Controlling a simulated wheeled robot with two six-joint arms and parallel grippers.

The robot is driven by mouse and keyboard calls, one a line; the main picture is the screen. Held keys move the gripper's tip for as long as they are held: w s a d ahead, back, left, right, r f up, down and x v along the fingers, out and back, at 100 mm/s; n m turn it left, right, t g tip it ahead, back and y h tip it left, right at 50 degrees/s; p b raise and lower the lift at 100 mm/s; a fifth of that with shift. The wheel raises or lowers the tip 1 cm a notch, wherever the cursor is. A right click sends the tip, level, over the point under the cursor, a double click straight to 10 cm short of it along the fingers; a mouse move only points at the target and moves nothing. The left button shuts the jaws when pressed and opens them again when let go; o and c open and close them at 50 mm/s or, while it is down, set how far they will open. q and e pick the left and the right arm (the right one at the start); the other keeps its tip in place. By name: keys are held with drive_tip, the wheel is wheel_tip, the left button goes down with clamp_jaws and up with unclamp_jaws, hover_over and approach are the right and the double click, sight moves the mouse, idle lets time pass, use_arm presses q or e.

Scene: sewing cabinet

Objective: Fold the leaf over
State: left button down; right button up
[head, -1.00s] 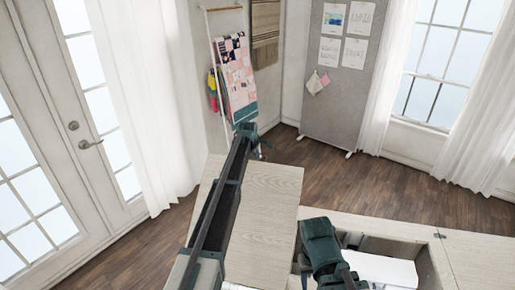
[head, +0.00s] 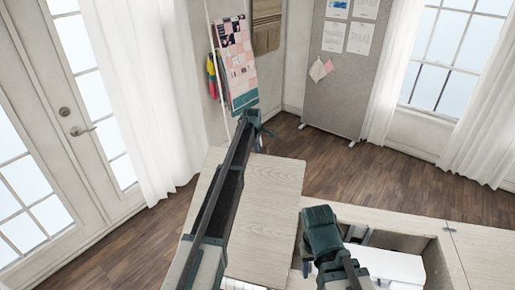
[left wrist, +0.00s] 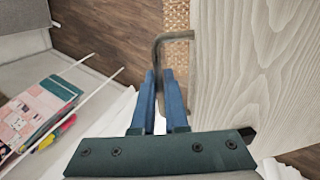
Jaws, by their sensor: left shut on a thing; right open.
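The leaf (head: 268,190) is a pale wood-grain panel in the middle of the head view; it also fills the right of the left wrist view (left wrist: 258,75). A bent grey metal handle (left wrist: 160,48) stands at its edge. The leaf's exact tilt is hard to tell.
An open cabinet well with a white machine (head: 390,264) in it lies right of the leaf. A pale cabinet top (head: 485,255) is further right. A rack with a quilt (head: 238,65) stands beyond the left gripper. Wood floor (head: 360,185) behind is clear.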

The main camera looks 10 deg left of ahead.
use_arm(q)
drive_tip(key=c, duration=1)
unclamp_jaws()
drive_tip(key=shift+o, duration=0.2)
drive_tip(key=shift+s+r, duration=0.1)
drive_tip(key=shift+r, duration=0.05)
drive_tip(key=p+v, duration=1.2)
drive_tip(key=v, duration=0.1)
drive_tip(key=shift+s+r+p, duration=0.15)
drive_tip(key=shift+r+p, duration=0.1)
drive_tip(key=shift+p, duration=0.1)
